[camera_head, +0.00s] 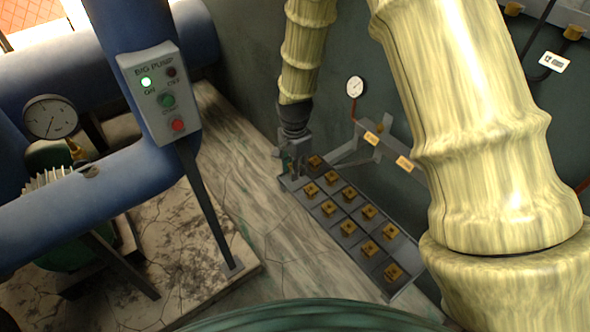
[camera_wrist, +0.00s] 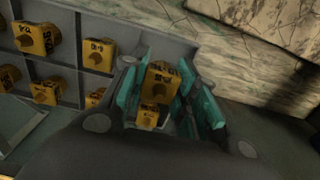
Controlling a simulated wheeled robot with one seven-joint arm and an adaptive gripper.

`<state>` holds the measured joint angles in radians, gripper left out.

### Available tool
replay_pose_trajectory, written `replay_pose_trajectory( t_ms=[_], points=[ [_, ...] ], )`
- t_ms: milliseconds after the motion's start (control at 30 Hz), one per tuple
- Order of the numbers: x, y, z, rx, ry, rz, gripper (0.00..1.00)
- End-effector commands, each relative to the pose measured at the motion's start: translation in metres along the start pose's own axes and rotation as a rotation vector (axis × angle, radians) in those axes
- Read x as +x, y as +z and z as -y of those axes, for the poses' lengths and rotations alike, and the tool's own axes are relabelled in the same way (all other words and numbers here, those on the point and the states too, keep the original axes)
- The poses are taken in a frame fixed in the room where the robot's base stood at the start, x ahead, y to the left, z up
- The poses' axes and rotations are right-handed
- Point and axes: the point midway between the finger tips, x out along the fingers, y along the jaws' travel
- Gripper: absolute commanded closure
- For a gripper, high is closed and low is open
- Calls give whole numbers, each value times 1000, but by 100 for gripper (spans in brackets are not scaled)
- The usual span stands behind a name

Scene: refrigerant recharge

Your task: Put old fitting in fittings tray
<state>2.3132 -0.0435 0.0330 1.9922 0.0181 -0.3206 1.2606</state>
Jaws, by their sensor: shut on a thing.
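My gripper (camera_head: 291,168) is at the far left corner of the grey fittings tray (camera_head: 405,252), low at its rim. In the wrist view its teal-padded fingers (camera_wrist: 172,98) are shut on a brass-yellow fitting (camera_wrist: 161,80), with one finger on each side. Another yellow fitting (camera_wrist: 150,115) shows just below the held one. The tray also shows in the wrist view (camera_wrist: 120,20), with labelled yellow fittings in its compartments. In the head view the gripper hides the held fitting and the tray's far corner. I cannot tell whether the held fitting touches the tray floor.
A pump control box (camera_head: 162,92) stands left. The cracked floor (camera_head: 235,165) between is clear.

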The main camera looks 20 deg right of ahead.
Motion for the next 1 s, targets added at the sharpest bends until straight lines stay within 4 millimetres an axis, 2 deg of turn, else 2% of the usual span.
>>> replay_pose_trajectory(
  t_ms=[267,600,1000],
  points=[
    [5,-6,6,-1,1,0,98],
    [33,-6,6,-1,0,0,98],
    [39,-6,6,-1,0,-1,98]
  ],
)
